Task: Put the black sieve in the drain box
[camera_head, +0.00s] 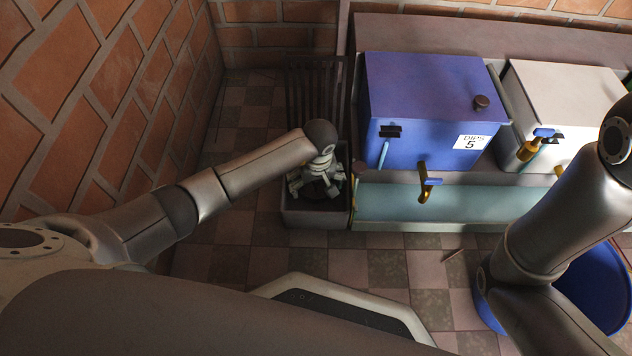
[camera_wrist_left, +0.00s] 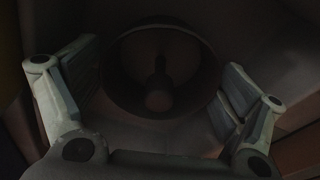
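The black sieve (camera_wrist_left: 158,98) shows in the left wrist view as a dark round dish with a knob in its middle. It lies inside the grey drain box (camera_head: 302,217), which stands on the floor left of the blue machine. My left gripper (camera_head: 318,187) points down into the box, above the sieve. In the left wrist view its two fingers stand wide apart, one on each side of the sieve, with nothing gripped between them. In the head view the gripper hides most of the sieve. My right gripper is out of view.
A blue machine (camera_head: 420,100) labelled DIPS 5 and a white machine (camera_head: 570,95) stand over a teal trough (camera_head: 450,203). A dark slatted grate (camera_head: 315,95) stands behind the box. A blue bucket (camera_head: 600,280) is at right. Brick walls close off the left and back.

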